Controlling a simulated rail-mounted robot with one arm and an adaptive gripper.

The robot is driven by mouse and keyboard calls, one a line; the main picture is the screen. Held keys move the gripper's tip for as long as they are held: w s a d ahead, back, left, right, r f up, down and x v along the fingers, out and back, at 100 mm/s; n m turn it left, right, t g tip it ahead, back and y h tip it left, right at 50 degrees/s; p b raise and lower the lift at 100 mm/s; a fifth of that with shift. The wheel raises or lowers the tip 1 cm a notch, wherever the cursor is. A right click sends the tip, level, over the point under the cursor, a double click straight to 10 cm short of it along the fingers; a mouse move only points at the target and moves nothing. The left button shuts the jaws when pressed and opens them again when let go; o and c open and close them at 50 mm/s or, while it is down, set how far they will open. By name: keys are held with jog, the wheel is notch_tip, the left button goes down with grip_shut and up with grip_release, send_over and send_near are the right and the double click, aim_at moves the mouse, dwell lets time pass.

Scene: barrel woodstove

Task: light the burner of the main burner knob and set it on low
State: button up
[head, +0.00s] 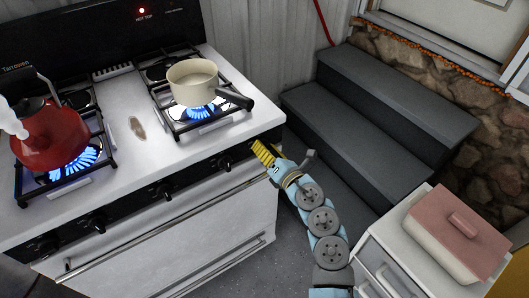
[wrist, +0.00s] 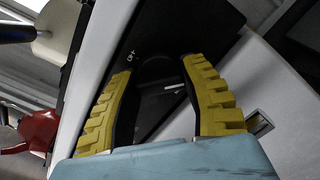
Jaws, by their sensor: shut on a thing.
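My gripper (head: 263,153) has its yellow fingers at the right end of the stove's front panel. In the wrist view, the fingers (wrist: 160,78) stand on both sides of a dark round knob (wrist: 158,68) and are shut on it. A small pale mark is printed on the black panel beside it. The head view hides this knob behind the fingers. A blue flame (head: 200,111) burns under the cream saucepan (head: 192,86) on the front right burner. Another blue flame (head: 84,160) burns under the red kettle (head: 48,138) at the left.
Several other knobs (head: 163,190) line the panel to the left. An oven handle (head: 150,232) runs below. Grey steps (head: 375,95) rise at the right. A white cabinet (head: 378,255) with a pink-lidded box (head: 455,232) stands at the lower right. The saucepan handle (head: 235,98) points right.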

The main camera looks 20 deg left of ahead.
jog(key=shift+n, duration=0.3)
jog(key=o, duration=1.2)
jog(key=v, duration=1.2)
